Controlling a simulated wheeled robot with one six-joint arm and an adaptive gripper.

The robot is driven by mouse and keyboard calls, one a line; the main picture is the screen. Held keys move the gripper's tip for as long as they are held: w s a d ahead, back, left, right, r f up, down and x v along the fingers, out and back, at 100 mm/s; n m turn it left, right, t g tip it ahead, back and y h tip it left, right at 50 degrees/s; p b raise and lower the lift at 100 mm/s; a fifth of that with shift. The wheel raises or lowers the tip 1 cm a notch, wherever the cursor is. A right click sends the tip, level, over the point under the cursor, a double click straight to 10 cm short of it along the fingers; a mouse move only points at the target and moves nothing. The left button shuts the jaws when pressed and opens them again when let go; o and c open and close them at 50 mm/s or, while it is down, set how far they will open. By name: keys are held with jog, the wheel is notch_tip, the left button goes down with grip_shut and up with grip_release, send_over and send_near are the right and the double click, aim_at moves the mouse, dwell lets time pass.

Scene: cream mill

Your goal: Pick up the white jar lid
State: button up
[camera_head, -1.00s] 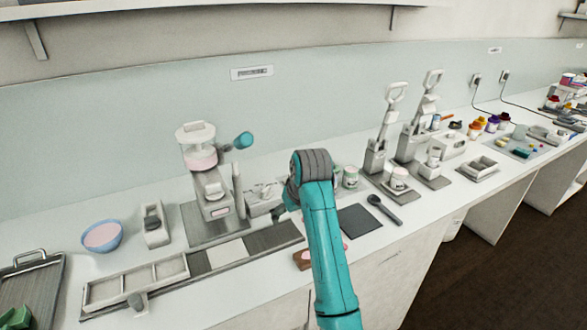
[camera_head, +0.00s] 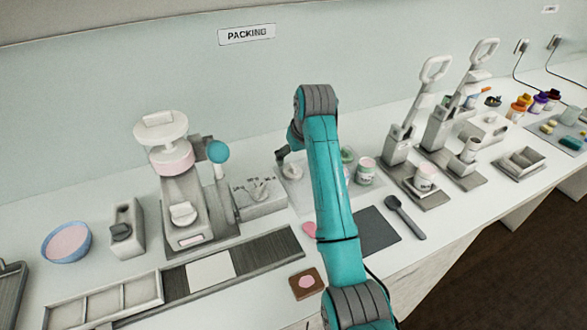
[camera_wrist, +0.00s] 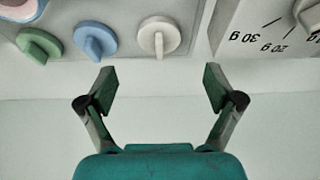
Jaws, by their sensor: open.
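A white round piece with a raised grip ridge, which looks like the white jar lid (camera_wrist: 159,37), lies at the top middle of the wrist view. A similar blue piece (camera_wrist: 95,40) and a green piece (camera_wrist: 39,46) sit in a row to its left. My gripper (camera_wrist: 160,88) is open and empty, its two dark green fingers spread apart. The white lid lies between and beyond the fingertips in the picture, apart from both. In the head view, my arm hides part of this area, and I cannot make out the lid clearly.
A grey box marked in grams (camera_wrist: 265,30) stands right of the lid; it also shows in the head view (camera_head: 259,196). The pink-banded machine (camera_head: 180,190) stands further left. Jars (camera_head: 366,172) stand right of my arm. A dark mat (camera_head: 378,232) and spoon (camera_head: 407,217) lie nearby.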

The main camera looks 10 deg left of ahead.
aim_at(293, 165)
jog(key=shift+x, duration=3.2)
jog(key=shift+w, duration=0.1)
jog(key=c, duration=0.8)
